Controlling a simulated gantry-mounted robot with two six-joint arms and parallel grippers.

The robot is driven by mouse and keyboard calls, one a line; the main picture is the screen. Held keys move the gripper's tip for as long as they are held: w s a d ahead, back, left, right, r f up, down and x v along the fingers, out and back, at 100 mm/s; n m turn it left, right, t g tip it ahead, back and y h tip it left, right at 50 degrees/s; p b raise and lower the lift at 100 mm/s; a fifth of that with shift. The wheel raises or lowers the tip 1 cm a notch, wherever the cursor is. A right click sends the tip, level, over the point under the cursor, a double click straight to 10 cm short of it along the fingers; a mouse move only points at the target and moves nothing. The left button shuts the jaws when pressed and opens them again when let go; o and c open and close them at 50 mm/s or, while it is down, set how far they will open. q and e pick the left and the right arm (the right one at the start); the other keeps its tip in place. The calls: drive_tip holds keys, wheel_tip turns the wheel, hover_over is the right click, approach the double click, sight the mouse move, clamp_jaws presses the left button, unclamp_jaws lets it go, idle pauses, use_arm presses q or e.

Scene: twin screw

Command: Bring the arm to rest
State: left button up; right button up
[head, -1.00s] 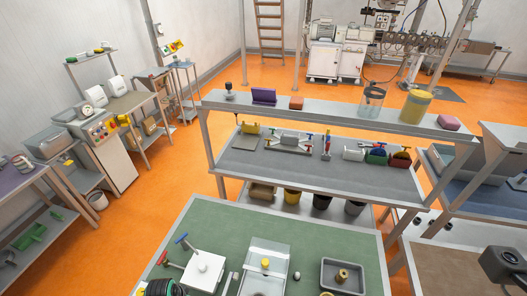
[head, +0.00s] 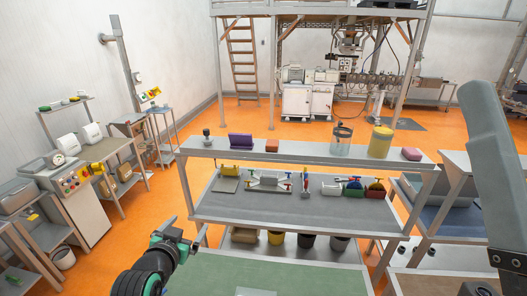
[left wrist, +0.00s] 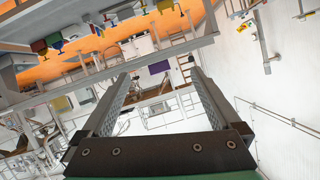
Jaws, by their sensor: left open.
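My left gripper (head: 188,227) is at the lower left of the head view, raised in front of the grey two-level bench. Its two fingers are spread apart. In the left wrist view the open gripper (left wrist: 160,76) shows nothing held between its fingers, only distant background. My right gripper cannot be made out; a grey arm link of mine stands at the right edge of the head view.
The green table (head: 235,274) lies below my left gripper. The grey bench (head: 270,208) ahead carries a purple block (head: 240,141), a glass jar (head: 341,138), a yellow container (head: 380,142) and small tools.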

use_arm(q)
drive_tip(key=s+d+r+t, duration=0.1)
drive_tip(key=s+r+t, duration=0.1)
drive_tip(key=r, duration=0.6)
drive_tip(key=s+d+r+t, duration=0.1)
drive_tip(key=r+t, duration=0.1)
drive_tip(key=r, duration=0.6)
drive_tip(key=s+r+n+t+h, duration=0.1)
drive_tip(key=s+r+t, duration=0.8)
drive_tip(key=s+r, duration=1.5)
drive_tip(key=shift+d+n+t+h, duration=0.2)
drive_tip(key=shift+n+t+h, duration=0.2)
drive_tip(key=shift+n, duration=0.2)
